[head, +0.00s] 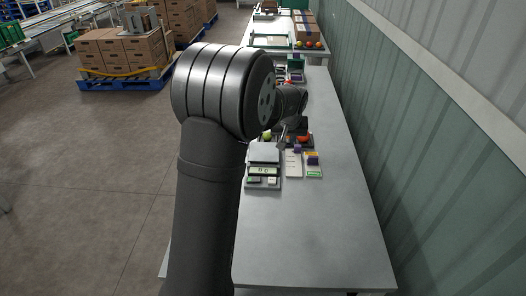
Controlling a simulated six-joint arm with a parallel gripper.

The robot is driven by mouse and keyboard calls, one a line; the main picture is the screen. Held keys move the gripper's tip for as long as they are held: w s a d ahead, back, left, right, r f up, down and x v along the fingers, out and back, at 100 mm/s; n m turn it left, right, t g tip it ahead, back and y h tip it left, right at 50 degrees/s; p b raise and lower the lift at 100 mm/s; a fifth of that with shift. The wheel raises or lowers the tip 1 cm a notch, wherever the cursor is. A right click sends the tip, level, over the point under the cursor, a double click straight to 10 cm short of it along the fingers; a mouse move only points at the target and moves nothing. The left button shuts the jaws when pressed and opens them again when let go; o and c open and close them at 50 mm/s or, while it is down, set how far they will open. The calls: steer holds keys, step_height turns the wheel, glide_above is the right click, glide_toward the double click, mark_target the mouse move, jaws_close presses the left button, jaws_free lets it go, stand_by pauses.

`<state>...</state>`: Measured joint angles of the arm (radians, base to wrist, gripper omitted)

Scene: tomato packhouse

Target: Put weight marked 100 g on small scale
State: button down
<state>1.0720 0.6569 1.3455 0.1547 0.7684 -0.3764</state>
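The small scale (263,153) stands on the grey bench just right of my arm, with a pale plate on top and a lit display at its front. Nothing shows on the part of its plate that I can see. Beside it on the right are small purple pieces (313,160) on a flat holder with orange and green patches. I cannot read any marking, so I cannot tell which thing is the 100 g weight. My gripper (291,133) is a dark shape beyond the scale, mostly behind my arm; its fingers are too small and hidden to judge.
A white card (293,164) lies between the scale and the holder. Red and yellow-green tomatoes (303,139) sit just beyond. The near part of the bench (310,235) is clear. A ribbed wall (440,180) runs along the right. Boxes on a blue pallet (125,84) stand far left.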

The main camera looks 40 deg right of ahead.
steer(key=shift+s+d+r, duration=0.1)
steer(key=shift+s, duration=0.35)
glide_above(264, 155)
steer(key=s+a, duration=0.1)
step_height(264, 155, down, 7)
steer(key=shift+r, duration=0.15)
steer(key=shift+f, duration=2)
steer(key=shift+f, duration=0.2)
steer(key=c, duration=1.3)
jaws_free()
steer(key=shift+r, duration=0.1)
